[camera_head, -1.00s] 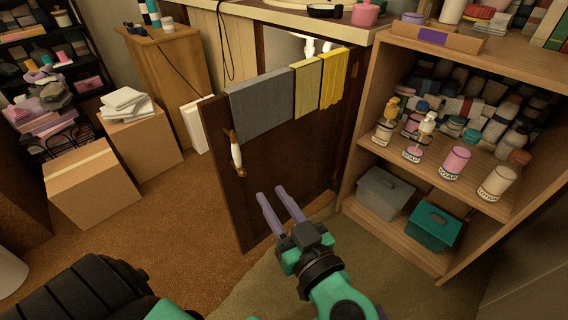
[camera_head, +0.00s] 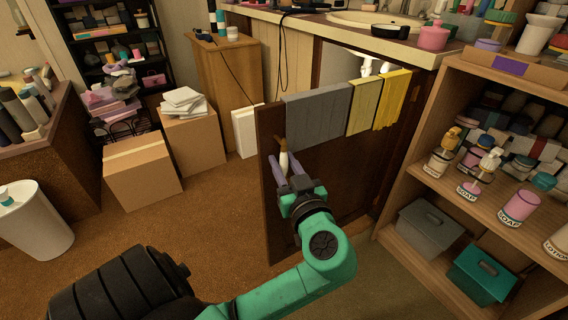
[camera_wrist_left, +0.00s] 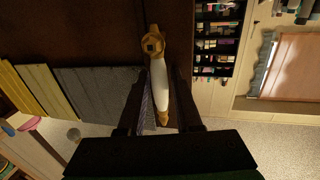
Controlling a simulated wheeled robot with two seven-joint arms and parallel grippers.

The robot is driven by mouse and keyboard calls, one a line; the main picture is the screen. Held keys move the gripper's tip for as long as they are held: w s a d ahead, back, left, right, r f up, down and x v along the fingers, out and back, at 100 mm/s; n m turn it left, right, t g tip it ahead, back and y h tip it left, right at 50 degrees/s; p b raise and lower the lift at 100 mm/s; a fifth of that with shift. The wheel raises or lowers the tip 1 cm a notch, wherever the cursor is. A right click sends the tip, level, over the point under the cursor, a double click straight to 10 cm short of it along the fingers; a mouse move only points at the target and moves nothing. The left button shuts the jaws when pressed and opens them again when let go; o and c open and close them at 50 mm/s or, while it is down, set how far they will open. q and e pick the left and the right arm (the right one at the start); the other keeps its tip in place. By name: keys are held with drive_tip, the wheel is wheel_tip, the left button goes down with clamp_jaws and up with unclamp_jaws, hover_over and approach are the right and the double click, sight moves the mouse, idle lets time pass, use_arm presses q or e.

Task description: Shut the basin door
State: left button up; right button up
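The basin door (camera_head: 345,180) is a dark brown panel that stands open, swung out from the cabinet under the basin (camera_head: 350,19). A grey towel (camera_head: 317,118) and two yellow cloths hang over its top edge. Its handle (camera_head: 284,163), white with brass ends, is near the free edge. My left gripper (camera_head: 287,167) is at the handle. In the left wrist view, its fingers (camera_wrist_left: 163,88) are apart, one on each side of the white handle (camera_wrist_left: 159,77). Contact with the handle is unclear. My right gripper is not in view.
A wooden shelf (camera_head: 478,95) with bottles and lidded bins stands close to the right of the door. Cardboard boxes (camera_head: 141,170), a wooden cabinet (camera_head: 230,75) and a white bin (camera_head: 37,220) are to the left. Brown carpet between them is clear.

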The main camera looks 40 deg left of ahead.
use_arm(q)
clamp_jaws()
idle(1.3)
